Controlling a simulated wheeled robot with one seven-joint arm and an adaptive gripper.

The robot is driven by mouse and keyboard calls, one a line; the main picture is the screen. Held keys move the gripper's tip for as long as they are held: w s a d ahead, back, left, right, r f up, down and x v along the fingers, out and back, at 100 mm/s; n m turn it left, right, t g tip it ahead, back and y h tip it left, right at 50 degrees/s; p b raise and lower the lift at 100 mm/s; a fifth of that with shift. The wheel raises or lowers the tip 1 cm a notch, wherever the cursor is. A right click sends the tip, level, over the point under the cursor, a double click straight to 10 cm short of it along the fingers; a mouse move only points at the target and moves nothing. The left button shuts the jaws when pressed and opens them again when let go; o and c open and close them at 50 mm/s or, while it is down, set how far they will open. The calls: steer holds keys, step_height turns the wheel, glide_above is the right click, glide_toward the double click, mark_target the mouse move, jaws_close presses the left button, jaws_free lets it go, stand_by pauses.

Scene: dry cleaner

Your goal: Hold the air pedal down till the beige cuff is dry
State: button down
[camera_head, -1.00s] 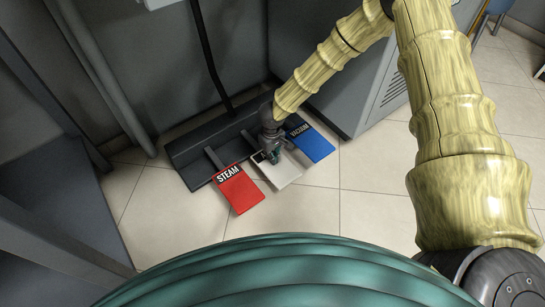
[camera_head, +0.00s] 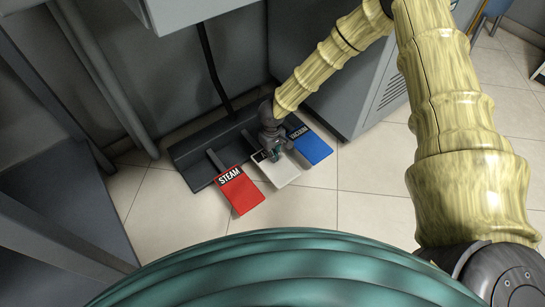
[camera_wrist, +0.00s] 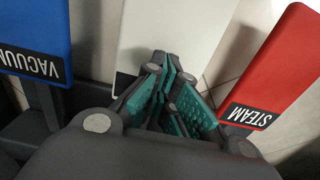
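The white middle pedal (camera_head: 284,174) lies between the red STEAM pedal (camera_head: 241,191) and the blue VACUUM pedal (camera_head: 312,146). Its dark label is mostly hidden behind my gripper (camera_head: 273,154), so I cannot read it as AIR. The white pedal (camera_wrist: 178,32) also fills the top middle of the wrist view. My gripper (camera_wrist: 172,78) points down over its label end, with the teal-padded fingers close together and nothing seen between them. Whether the fingertips touch the pedal, and how far down it is, I cannot tell. The beige cuff is not in view.
The pedals stick out of a dark grey base (camera_head: 196,164) on the tiled floor (camera_head: 372,212). A black hose (camera_head: 210,68) rises from the base. A grey cabinet (camera_head: 356,92) stands to the right, and grey metal legs stand at the left. The tiles in front are clear.

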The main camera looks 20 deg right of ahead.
step_height(320, 180, up, 6)
steer(key=p, duration=0.6)
steer(key=shift+w+a+r, duration=0.15)
steer(key=shift+w+r, duration=0.05)
steer(key=shift+r, duration=0.05)
stand_by(0.5)
